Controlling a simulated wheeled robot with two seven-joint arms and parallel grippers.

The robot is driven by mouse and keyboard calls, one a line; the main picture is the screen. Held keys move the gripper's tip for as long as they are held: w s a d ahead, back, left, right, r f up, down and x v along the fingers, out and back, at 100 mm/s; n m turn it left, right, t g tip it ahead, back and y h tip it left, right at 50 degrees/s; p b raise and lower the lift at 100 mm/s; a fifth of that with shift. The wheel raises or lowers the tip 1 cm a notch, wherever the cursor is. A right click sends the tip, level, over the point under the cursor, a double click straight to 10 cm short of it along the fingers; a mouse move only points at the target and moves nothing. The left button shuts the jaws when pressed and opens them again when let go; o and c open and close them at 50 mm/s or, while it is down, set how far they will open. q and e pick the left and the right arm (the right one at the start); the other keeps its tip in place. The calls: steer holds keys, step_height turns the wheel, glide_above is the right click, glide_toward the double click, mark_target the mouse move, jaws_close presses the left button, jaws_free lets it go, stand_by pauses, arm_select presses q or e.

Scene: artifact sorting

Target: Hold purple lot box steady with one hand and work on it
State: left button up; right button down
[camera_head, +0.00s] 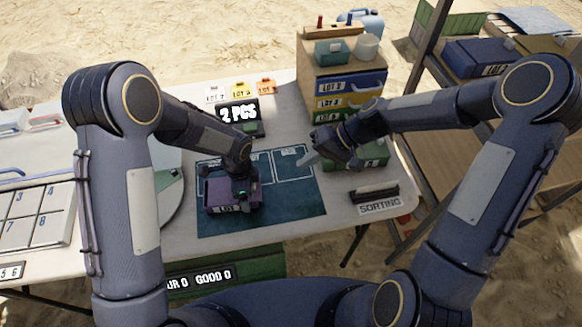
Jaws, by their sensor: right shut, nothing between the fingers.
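The purple lot box (213,189) stands upright on the dark teal mat (280,213), with a white LOT label on its front. My left gripper (241,197) points down at the box's right part and overlaps it. The wrist and box hide the fingertips, so I cannot tell whether they grip its wall. The inside of the purple box is mostly hidden.
A green box (374,160) sits just right of my right gripper. A SORTING sign (381,207) is near the table's right edge. A numbered tray (30,216) lies left. The mat's front right is clear.

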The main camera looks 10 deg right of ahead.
glide_toward(256, 186)
steer(key=f, duration=0.3)
steer(key=shift+s+a+f, duration=0.2)
steer(key=shift+s, duration=0.15)
steer(key=a, duration=0.2)
steer(key=shift+a, duration=0.25)
steer(key=shift+w+a, duration=0.1)
steer(key=shift+a, duration=0.6)
steer(key=shift+a, duration=0.1)
